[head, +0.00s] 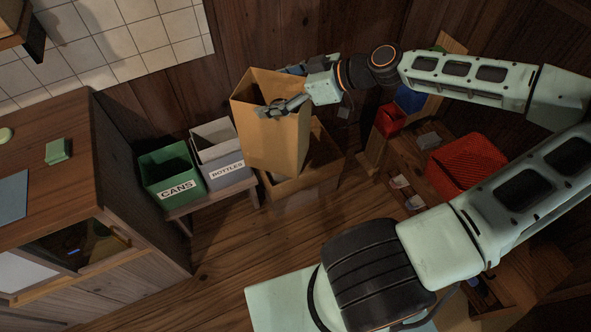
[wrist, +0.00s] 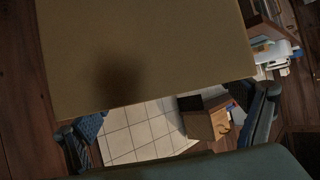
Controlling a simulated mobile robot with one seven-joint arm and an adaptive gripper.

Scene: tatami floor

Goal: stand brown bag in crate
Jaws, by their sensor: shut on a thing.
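The brown bag (head: 272,138) is upright and slightly tilted, with its open top facing up. My gripper (head: 280,95) is shut on the bag near its upper part, one finger showing across the near face. The brown crate (head: 305,192) stands on the floor below and behind the bag. The bag's lower end overlaps the crate's left part in the head view; I cannot tell whether its base is inside or just above the rim. In the wrist view the bag (wrist: 150,50) fills the upper middle, between the fingers.
A green CANS bin (head: 172,175) and a grey BOTTLES bin (head: 220,155) stand on a low bench left of the crate. A red basket (head: 467,165) and small red box (head: 390,118) are to the right. A wooden wall is behind.

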